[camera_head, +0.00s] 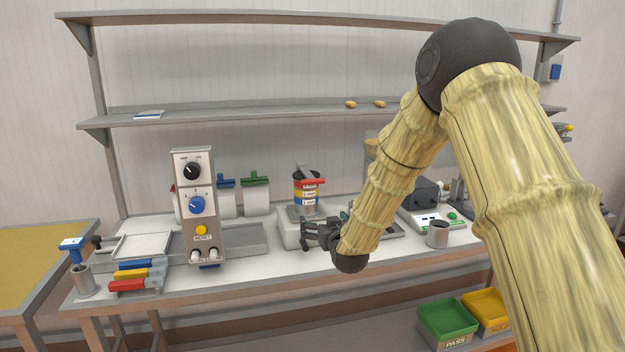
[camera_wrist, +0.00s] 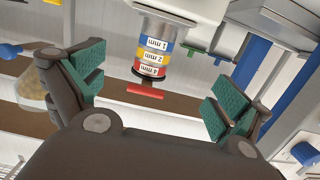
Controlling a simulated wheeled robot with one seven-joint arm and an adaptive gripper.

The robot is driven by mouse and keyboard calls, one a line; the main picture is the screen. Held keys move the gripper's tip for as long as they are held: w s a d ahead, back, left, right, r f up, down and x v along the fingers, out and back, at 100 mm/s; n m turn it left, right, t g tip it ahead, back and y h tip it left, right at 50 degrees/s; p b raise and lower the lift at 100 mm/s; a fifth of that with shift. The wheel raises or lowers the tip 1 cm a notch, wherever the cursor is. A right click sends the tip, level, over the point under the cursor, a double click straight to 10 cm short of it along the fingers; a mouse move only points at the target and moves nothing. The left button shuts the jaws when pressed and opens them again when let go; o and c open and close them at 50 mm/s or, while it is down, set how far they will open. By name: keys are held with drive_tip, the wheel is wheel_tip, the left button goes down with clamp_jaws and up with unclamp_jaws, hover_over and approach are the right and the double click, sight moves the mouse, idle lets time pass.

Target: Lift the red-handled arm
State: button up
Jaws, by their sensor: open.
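A red handle (camera_head: 313,182) shows at the upper front of a sieve stack (camera_head: 306,192) with red, yellow and blue bands. A grey bar lies at the stack's top; I cannot clearly see how it joins the handle. In the wrist view the red handle (camera_wrist: 145,91) lies crosswise beside the red-banded end of the stack (camera_wrist: 153,55), between my fingers in the picture. My gripper (camera_head: 312,234) is open and empty, in front of the stack's base and lower than the handle. Its green-padded fingers (camera_wrist: 152,84) are wide apart in the wrist view, not touching the handle.
A control panel (camera_head: 197,205) with knobs stands left of the stack. Red, yellow and blue-handled tools (camera_head: 130,276) lie at the front left. A metal cup (camera_head: 437,234) and a scale (camera_head: 432,219) are at right. A shelf (camera_head: 235,117) runs above the bench.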

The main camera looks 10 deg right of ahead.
drive_tip(key=t, duration=0.1)
approach(314, 182)
drive_tip(key=shift+w+a+f+p, duration=0.1)
drive_tip(key=shift+w+p, duration=0.75)
drive_tip(key=shift+w, duration=1.8)
drive_tip(key=shift+w+a+p, duration=0.1)
drive_tip(key=shift+w+p, duration=0.75)
drive_tip(key=shift+w, duration=1.85)
